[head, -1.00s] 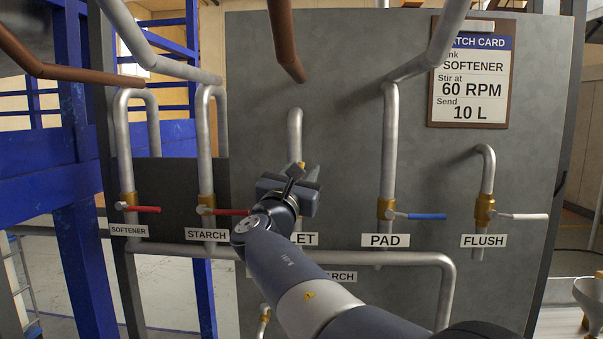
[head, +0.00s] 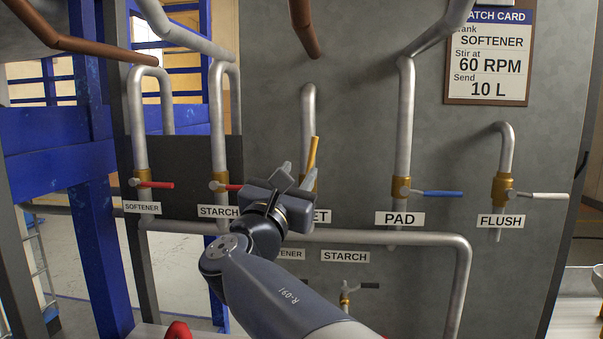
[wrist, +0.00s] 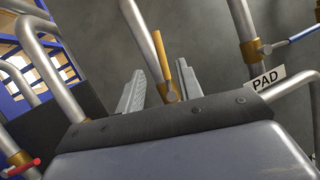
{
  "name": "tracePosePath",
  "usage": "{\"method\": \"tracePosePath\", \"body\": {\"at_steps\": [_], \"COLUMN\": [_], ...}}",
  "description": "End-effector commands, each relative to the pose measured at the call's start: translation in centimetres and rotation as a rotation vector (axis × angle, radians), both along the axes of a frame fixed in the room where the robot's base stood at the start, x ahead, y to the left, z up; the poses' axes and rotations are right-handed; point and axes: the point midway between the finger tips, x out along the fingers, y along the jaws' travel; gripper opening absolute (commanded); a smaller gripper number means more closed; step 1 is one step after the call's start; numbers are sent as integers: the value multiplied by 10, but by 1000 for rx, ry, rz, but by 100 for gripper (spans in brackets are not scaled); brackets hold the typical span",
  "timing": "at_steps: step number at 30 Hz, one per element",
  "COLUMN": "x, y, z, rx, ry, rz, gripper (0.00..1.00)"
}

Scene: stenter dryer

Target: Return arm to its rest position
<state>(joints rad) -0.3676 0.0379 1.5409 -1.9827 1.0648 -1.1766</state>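My gripper (head: 297,176) is in front of the grey panel at the OUTLET valve, partly covering the valve's label. In the wrist view its two fingers (wrist: 164,88) stand apart. The valve's yellow lever (head: 313,153) points up, and in the wrist view the lever (wrist: 162,62) shows in the gap between the fingers. I see no finger pressed on it, but the exact distance is hard to tell. My arm reaches up from the lower right with its elbow bent.
Red levers mark SOFTENER (head: 157,185) and STARCH (head: 232,187), a blue lever marks PAD (head: 437,193), and a white one marks FLUSH (head: 543,195). A horizontal pipe (head: 400,238) runs below the gripper. A batch card (head: 488,55) hangs upper right.

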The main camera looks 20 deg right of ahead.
Motion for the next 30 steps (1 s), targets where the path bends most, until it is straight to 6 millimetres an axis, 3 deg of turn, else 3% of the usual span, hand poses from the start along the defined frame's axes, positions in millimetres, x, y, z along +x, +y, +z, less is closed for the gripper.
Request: {"method": "tracePosePath", "body": {"at_steps": [14, 30], "x": [6, 73], "y": [-6, -57], "z": [4, 36], "rx": [0, 0], "ry": [0, 0], "rz": [-3, -3], "gripper": [35, 35]}}
